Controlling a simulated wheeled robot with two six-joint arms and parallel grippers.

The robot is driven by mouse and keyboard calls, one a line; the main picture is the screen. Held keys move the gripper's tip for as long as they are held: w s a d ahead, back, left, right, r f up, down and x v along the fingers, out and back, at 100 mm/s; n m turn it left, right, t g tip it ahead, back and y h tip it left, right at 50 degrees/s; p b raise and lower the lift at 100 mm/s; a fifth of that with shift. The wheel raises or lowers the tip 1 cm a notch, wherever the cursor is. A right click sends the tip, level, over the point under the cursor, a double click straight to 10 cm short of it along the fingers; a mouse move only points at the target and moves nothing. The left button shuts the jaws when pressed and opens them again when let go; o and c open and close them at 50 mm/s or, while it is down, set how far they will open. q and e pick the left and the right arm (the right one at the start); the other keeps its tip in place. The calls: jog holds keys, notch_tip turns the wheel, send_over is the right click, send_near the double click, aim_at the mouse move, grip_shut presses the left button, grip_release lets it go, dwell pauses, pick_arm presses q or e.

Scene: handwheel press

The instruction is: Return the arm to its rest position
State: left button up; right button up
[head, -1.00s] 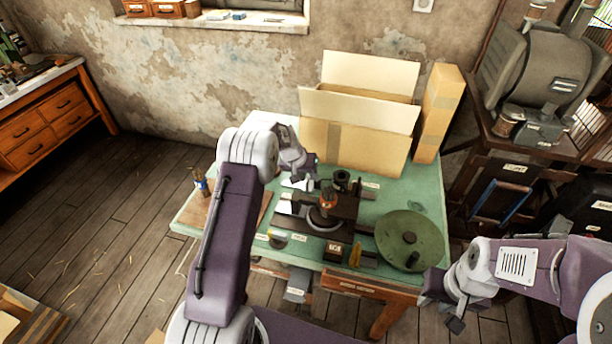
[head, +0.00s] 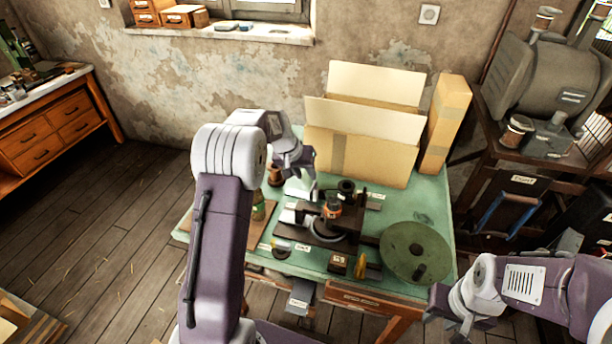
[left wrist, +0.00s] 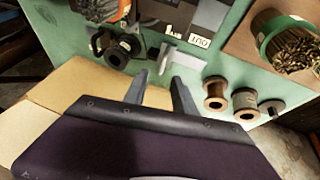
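My left arm reaches in over the green table (head: 440,205) in the head view. Its gripper (head: 312,180) points down behind the dark press (head: 330,222), near the front of the cardboard box (head: 372,140). In the left wrist view the two fingers (left wrist: 160,88) are spread apart with nothing between them. A pale T-shaped piece (left wrist: 182,58) lies just beyond the fingertips, apart from them. My right gripper (head: 462,325) hangs low at the right, in front of the table; its fingers are too small to judge.
A green round disc (head: 410,245) lies at the table's right front. Wooden spools (left wrist: 215,90) and a green-banded container (left wrist: 285,42) stand beside the left gripper. A tall narrow carton (head: 447,120) stands right of the box. Open floor lies left of the table.

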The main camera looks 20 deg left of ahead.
pick_arm(q)
jog(key=s+d+r+m, duration=0.2)
jog(key=s+d+r, duration=0.3)
jog(key=s+d, duration=0.3)
jog(key=s+a+f+g, duration=0.1)
jog(key=s+f, duration=0.3)
jog(key=s, duration=0.6)
jog(key=s+a+f+n+g+y, duration=0.1)
jog(key=s+f, duration=0.3)
jog(key=s, duration=0.7)
jog(key=shift+s+f+g+y, duration=0.15)
jog(key=shift+s+g+y, duration=0.15)
jog(key=shift+g, duration=0.4)
